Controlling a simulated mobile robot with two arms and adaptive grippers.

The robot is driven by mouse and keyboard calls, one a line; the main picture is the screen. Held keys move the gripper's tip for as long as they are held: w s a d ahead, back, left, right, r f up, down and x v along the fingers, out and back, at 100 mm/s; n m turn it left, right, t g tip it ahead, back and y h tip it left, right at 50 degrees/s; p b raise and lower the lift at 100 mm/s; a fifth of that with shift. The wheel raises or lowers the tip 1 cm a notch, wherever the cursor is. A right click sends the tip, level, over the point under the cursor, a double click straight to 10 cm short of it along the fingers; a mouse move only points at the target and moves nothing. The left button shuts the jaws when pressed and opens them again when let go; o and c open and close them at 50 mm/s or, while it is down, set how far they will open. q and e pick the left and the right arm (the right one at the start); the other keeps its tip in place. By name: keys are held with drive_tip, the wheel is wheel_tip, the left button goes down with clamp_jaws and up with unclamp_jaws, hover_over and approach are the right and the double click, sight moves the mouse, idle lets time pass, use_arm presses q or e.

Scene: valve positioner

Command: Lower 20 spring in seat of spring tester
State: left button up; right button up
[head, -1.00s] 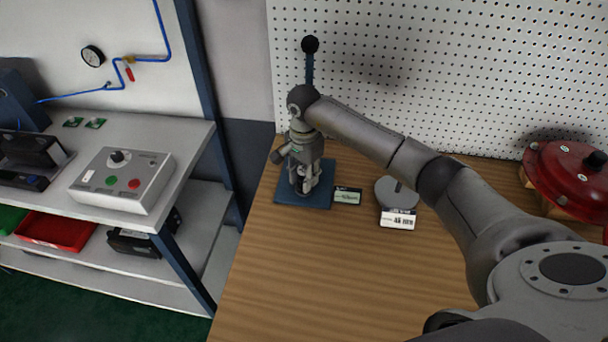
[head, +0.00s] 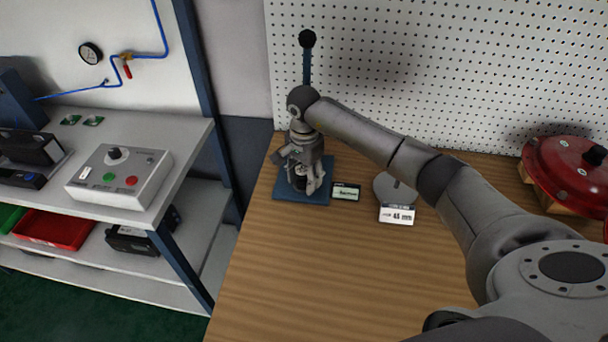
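The spring tester shows as a blue base plate (head: 287,194) on the wooden bench and a lever with a black ball knob (head: 307,39) standing up behind my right arm. My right gripper (head: 303,182) points down over the base plate, inside the tester. Its fingers look spread apart. A small dark shape (head: 300,182) sits low between the fingers; it may be the spring in the seat, but it is too small to tell. My wrist and fingers hide the tester's middle. My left gripper is not in view.
A small display (head: 346,192) stands right of the base plate. A grey round disc (head: 391,187) with a white label (head: 397,215) is farther right. A red round housing (head: 568,176) lies at the far right. The front bench is clear. A grey control box (head: 120,176) sits on the left shelf.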

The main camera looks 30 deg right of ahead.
drive_tip(key=shift+w+a+r, duration=0.15)
drive_tip(key=shift+w+r, duration=0.15)
drive_tip(key=shift+w, duration=0.05)
drive_tip(key=shift+w+r, duration=0.1)
drive_tip(key=shift+r, duration=0.15)
wheel_tip(320, 180, up, 10)
drive_tip(key=shift+s+r, duration=0.2)
drive_tip(key=shift+r, duration=0.3)
drive_tip(key=shift+s, duration=0.15)
